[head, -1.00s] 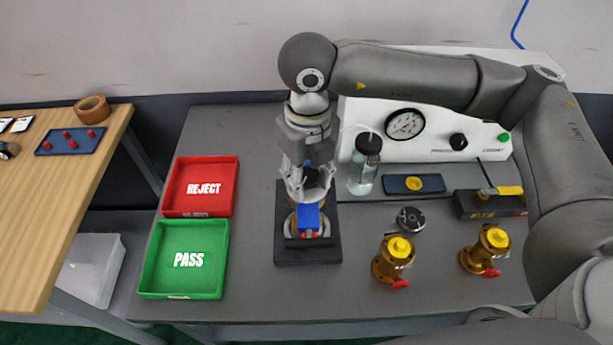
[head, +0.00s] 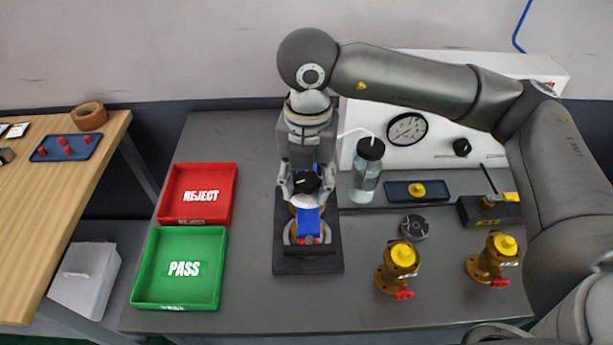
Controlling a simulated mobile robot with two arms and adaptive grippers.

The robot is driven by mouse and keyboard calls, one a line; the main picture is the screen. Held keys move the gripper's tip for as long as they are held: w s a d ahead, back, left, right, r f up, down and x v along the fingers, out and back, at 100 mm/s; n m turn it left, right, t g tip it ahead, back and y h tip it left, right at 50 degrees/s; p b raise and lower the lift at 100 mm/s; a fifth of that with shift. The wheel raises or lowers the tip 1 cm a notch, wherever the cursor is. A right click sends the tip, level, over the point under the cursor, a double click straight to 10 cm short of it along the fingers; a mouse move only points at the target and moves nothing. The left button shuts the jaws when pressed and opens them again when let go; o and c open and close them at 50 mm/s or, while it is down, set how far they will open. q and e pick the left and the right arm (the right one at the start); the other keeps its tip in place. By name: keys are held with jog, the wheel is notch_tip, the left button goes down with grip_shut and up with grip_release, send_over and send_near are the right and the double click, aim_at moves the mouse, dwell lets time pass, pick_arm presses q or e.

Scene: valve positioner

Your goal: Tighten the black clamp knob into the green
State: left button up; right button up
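The black clamp knob (head: 307,182) shows between the fingers of my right gripper (head: 306,187), above the dark fixture (head: 308,266). My gripper points down, with one finger at each side of the knob. I cannot tell whether the fingers press on it. A blue part (head: 308,221) sits in front of the knob, over a round metal piece with a bit of red in the fixture. The white panel (head: 440,150) behind carries a round dial gauge (head: 407,129); no green zone is readable on it. My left gripper is not in view.
A red REJECT tray (head: 168,211) and a green PASS tray (head: 137,292) stand left, both empty. Two brass valves (head: 401,262) (head: 490,258) and a black disc (head: 414,228) stand right. My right arm spans the panel.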

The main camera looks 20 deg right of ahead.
jog(key=shift+o, duration=0.6)
jog(key=shift+s+f, duration=0.1)
jog(key=shift+f, duration=0.15)
jog(key=shift+r, duration=0.1)
jog(key=n+b, duration=0.2)
jog(key=shift+n, duration=0.3)
jog(key=n+b, duration=0.2)
jog(key=n, duration=0.1)
jog(key=shift+n, duration=0.3)
jog(key=n+b, duration=0.3)
jog(key=n, duration=0.3)
jog(key=shift+n, duration=0.4)
jog(key=shift+r+n+b, duration=0.1)
jog(key=shift+n+b, duration=0.2)
jog(key=shift+n, duration=0.1)
